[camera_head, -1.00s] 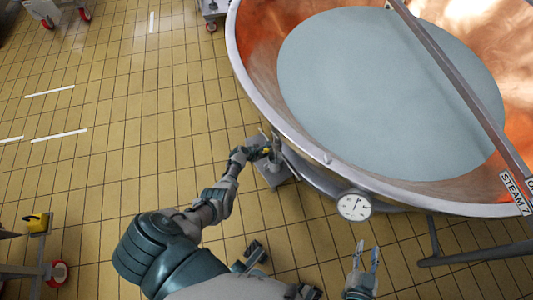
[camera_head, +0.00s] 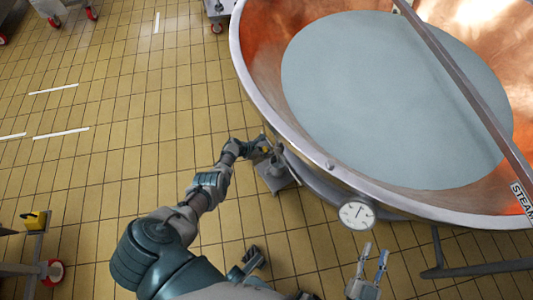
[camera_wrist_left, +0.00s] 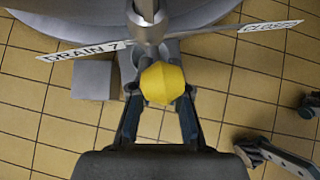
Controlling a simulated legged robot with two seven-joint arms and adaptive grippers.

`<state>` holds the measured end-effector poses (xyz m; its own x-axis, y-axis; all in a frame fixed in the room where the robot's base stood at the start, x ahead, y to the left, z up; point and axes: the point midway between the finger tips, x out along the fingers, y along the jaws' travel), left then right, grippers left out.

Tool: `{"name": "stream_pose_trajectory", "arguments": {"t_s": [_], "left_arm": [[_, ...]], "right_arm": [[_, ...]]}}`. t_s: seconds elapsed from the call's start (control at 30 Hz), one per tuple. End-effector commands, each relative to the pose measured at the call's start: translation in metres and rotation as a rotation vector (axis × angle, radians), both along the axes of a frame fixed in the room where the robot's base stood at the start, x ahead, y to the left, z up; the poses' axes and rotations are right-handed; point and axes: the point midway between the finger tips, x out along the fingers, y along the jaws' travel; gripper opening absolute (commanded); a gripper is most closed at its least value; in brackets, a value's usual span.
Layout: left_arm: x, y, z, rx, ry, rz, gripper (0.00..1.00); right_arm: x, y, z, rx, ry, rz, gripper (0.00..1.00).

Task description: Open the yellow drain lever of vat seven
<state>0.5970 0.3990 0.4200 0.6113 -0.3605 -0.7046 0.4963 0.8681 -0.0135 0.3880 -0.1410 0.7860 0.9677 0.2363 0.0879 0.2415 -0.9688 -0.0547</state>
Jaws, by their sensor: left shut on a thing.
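The yellow drain lever knob (camera_wrist_left: 163,84) sits between the two fingers of my left gripper (camera_wrist_left: 161,96), which is shut on it. In the head view the left gripper (camera_head: 259,147) is at the near left side of the large copper vat (camera_head: 240,60), and little of the yellow knob shows. My right gripper (camera_head: 373,262) is open and empty, below the vat's dial gauge (camera_head: 356,214).
The vat holds a pale grey surface (camera_head: 390,100), with a steel bar (camera_head: 450,75) across it. A grey pedestal (camera_head: 277,178) stands under the lever. A wheeled frame with a yellow item (camera_head: 35,220) is at lower left. The tiled floor at left is mostly clear.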

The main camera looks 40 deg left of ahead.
Motion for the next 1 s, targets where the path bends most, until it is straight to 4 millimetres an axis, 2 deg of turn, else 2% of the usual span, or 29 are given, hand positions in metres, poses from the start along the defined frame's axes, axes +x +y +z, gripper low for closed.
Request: {"name": "stream_pose_trajectory", "arguments": {"t_s": [0.03, 0.1, 0.13, 0.2, 0.23, 0.67, 1.0], "left_arm": [[-0.008, 0.005, -0.008, 0.009, 0.017, 0.001, 0.0], [-0.008, 0.005, -0.008, 0.01, 0.016, 0.002, 0.0], [-0.008, 0.005, -0.008, 0.01, 0.016, 0.002, 0.21], [-0.008, 0.005, -0.007, 0.009, 0.014, 0.002, 0.38], [-0.007, 0.004, -0.007, 0.009, 0.014, 0.002, 0.42], [-0.005, 0.004, -0.001, 0.008, 0.004, 0.002, 0.42], [-0.025, 0.016, 0.022, 0.009, 0.003, 0.001, 0.42]], "right_arm": [[0.0, 0.0, -0.002, 0.0, 0.002, 0.0, 0.36], [0.0, 0.0, -0.002, 0.0, 0.002, 0.0, 0.36], [0.0, 0.0, -0.002, 0.0, 0.002, 0.0, 0.36], [0.0, -0.001, -0.002, -0.001, 0.002, -0.001, 0.36], [0.0, -0.001, -0.002, -0.001, 0.002, -0.001, 0.36], [-0.002, -0.001, 0.0, 0.0, -0.001, 0.002, 0.36], [-0.002, 0.0, 0.001, -0.002, -0.002, 0.001, 0.36]]}}
